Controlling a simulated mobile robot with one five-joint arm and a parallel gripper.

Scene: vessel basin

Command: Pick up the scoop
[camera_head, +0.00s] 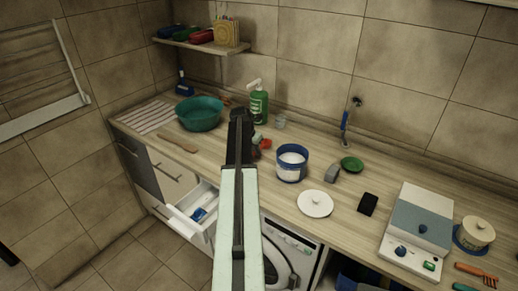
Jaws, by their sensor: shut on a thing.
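My gripper (240,114) shows from behind at the end of my arm, over the middle of the wooden counter. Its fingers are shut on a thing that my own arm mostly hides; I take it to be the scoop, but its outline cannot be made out. A small red piece (266,143) shows just right of the gripper; I cannot tell whether it touches it. Whether the held thing is clear of the counter cannot be told.
A teal basin (200,114) stands left of my gripper and a green pump bottle (258,103) behind it. A blue-rimmed tub of white contents (291,164) and a white lid (315,203) are right. An open drawer (190,214) juts out below the counter (265,190).

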